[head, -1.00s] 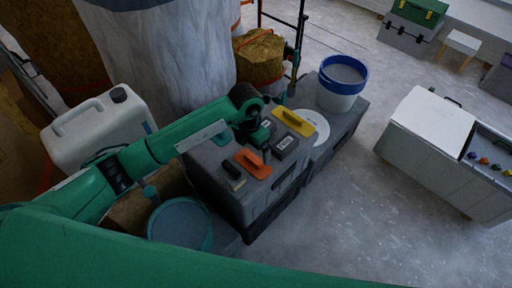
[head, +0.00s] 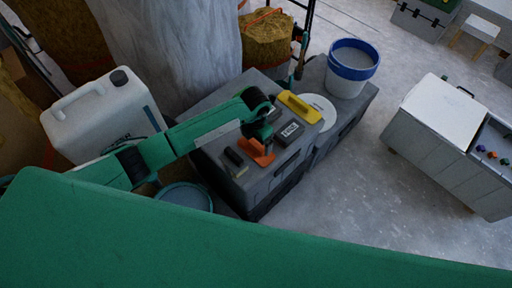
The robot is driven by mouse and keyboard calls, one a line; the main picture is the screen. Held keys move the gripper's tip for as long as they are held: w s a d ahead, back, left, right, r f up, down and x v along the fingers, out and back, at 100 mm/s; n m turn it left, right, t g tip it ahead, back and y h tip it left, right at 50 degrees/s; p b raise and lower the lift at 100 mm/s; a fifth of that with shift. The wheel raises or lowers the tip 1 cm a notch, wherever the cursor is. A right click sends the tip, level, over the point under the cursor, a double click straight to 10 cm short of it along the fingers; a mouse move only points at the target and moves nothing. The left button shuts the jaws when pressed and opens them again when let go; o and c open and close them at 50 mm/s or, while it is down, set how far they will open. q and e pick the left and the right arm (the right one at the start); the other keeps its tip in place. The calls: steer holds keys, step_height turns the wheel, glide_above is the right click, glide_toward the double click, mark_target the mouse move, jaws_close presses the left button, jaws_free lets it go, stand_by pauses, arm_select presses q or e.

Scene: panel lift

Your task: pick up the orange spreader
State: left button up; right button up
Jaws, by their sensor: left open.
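The orange spreader (head: 262,159) lies on the dark grey box (head: 222,103), partly covered by my left gripper (head: 259,147). My left gripper is open, directly over the spreader and pointing down at it. Whether the fingers touch the spreader cannot be made out. My right gripper is not in view.
On the same box are a yellow-handled float (head: 300,107), a dark labelled block (head: 289,131) and a small black-and-tan brush (head: 235,161). A white disc (head: 320,110) and a blue-rimmed bucket (head: 352,68) stand behind right. A white canister (head: 97,118) is at left.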

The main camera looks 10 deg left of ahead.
mark_target(256, 145)
arm_select(q)
step_height(256, 145, down, 3)
steer(key=shift+d+f, duration=0.1)
steer(key=shift+f, duration=0.1)
steer(key=shift+c, duration=0.3)
steer(key=c, duration=1)
steer(key=shift+c, duration=0.2)
steer(key=shift+r, duration=0.15)
step_height(256, 145, up, 20)
